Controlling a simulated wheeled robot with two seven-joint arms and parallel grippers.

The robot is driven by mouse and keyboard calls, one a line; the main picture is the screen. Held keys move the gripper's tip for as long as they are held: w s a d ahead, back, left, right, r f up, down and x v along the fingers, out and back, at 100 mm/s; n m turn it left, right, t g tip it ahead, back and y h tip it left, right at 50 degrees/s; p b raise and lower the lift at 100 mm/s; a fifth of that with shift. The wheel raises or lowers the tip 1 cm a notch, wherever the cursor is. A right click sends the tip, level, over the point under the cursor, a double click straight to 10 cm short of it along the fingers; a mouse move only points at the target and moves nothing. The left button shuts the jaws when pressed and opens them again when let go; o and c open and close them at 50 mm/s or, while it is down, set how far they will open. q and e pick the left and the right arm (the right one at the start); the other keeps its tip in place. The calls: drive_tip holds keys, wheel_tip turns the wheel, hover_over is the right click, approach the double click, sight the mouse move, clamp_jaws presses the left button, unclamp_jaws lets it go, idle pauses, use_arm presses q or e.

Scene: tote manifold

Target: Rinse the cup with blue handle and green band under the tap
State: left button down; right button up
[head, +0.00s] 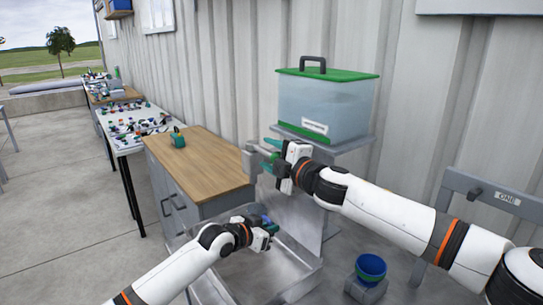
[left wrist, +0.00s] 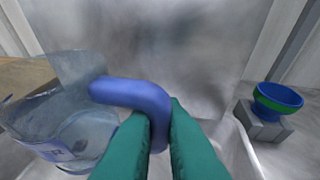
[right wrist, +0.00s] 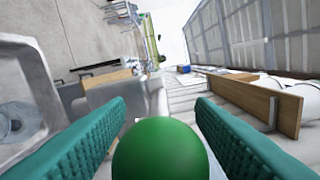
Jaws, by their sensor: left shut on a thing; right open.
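My left gripper (head: 269,227) is shut on a blue handle (left wrist: 135,95), low over the metal sink (head: 300,268). In the left wrist view, a clear cup (left wrist: 75,135) is beside this handle; I see no green band on it. My right gripper (head: 272,163) is open beside the grey tap (head: 254,160), below the tote's front. In the right wrist view, a round green knob (right wrist: 160,152) lies between its spread fingers. I cannot tell whether water is running. A separate blue cup with a green band (head: 371,267) stands on a grey block (head: 366,288) at the right.
A clear tote with a green lid (head: 325,100) sits on a shelf against the wall. A wooden-topped cabinet (head: 205,160) stands left of the sink with a small green item (head: 179,138) on it. A grey frame (head: 480,190) stands at the right.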

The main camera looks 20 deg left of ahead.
clamp_jaws()
drive_tip(key=m+t+h, duration=0.1)
drive_tip(key=s+a+m+t+h, duration=0.1)
drive_tip(key=m+t+h, duration=0.1)
drive_tip(key=shift+s+a+t+h, duration=0.35)
drive_tip(key=shift+t+h, duration=0.05)
idle(0.3)
unclamp_jaws()
drive_tip(key=shift+s, duration=0.1)
drive_tip(key=v, duration=1.1)
drive_tip(key=shift+s+d, duration=0.3)
